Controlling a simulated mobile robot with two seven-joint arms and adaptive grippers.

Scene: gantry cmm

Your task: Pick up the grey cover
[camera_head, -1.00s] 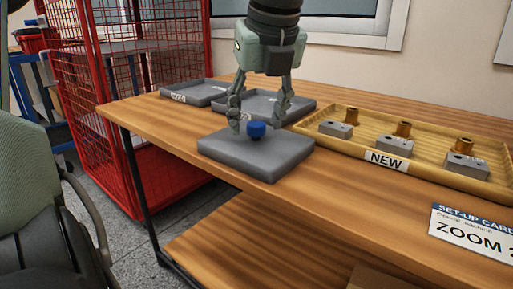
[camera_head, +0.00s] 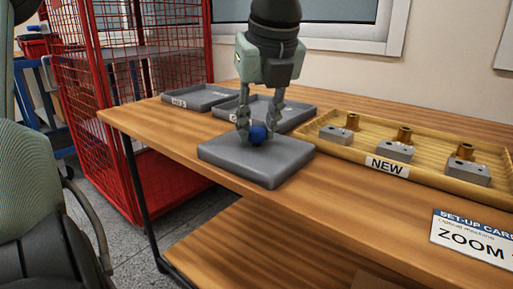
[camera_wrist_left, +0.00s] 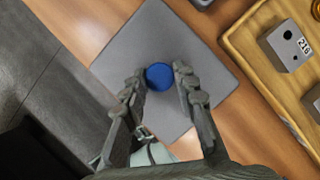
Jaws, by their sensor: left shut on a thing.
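The grey cover (camera_head: 230,150) is a flat square slab with a round blue knob (camera_head: 258,136) on top. It lies level at the front edge of the wooden bench; I see no clear gap beneath it. My left gripper (camera_head: 258,133) comes down from above and is shut on the blue knob. In the left wrist view the gripper's fingers (camera_wrist_left: 160,78) stand on either side of the knob (camera_wrist_left: 159,76), above the cover (camera_wrist_left: 165,118). The fingers partly hide the knob in the head view. My right gripper is not in view.
Two grey trays (camera_head: 203,104) lie behind the cover. A yellow tray (camera_head: 340,152) labelled NEW, holding grey blocks and brass parts, is close on the right. A set-up card (camera_head: 470,238) is at the front right. A red mesh cage (camera_head: 170,185) stands left of the bench.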

